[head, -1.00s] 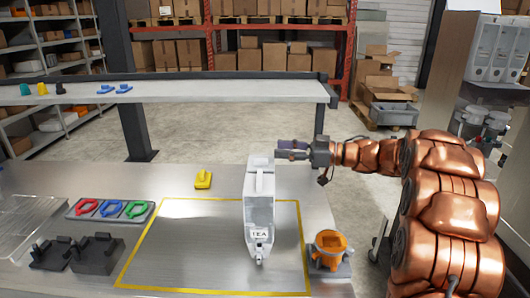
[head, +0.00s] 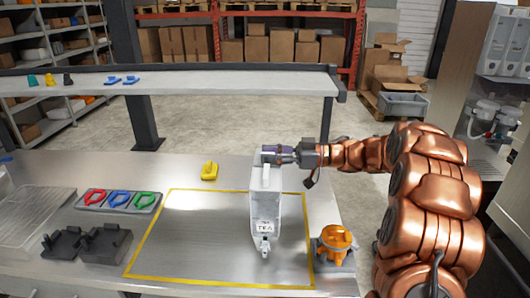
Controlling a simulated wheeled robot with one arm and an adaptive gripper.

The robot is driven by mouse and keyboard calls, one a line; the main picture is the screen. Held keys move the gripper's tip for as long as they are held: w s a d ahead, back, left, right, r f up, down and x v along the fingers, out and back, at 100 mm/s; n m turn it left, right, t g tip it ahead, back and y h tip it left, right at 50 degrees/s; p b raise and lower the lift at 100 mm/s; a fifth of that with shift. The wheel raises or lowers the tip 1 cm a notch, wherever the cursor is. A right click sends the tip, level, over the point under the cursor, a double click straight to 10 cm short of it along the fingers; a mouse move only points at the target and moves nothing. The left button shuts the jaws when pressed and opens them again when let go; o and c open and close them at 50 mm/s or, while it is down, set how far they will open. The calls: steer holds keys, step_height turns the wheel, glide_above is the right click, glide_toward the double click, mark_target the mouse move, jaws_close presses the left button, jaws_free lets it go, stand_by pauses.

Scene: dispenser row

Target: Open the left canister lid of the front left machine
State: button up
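A white, translucent canister (head: 265,212) labelled TEA stands upright on the metal table, with a small spout low on its front. My gripper (head: 279,154) is at the canister's top, reaching in from the right. Its dark fingers overlap the top edge in the picture; whether they touch the lid cannot be seen. The finger gap is too small to make out. The lid's state is unclear. Tall white canisters (head: 499,48) of a machine show at the upper right, partly cut off.
A yellow outline (head: 150,277) marks the table around the canister. An orange funnel-like part (head: 335,241) stands close right of it. A yellow piece (head: 209,171), a tray of coloured rings (head: 118,200) and black blocks (head: 88,244) lie left. A shelf (head: 240,84) crosses behind.

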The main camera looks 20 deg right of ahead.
steer(key=shift+w+a, duration=0.1)
steer(key=shift+a, duration=0.4)
jaws_close()
stand_by(0.3)
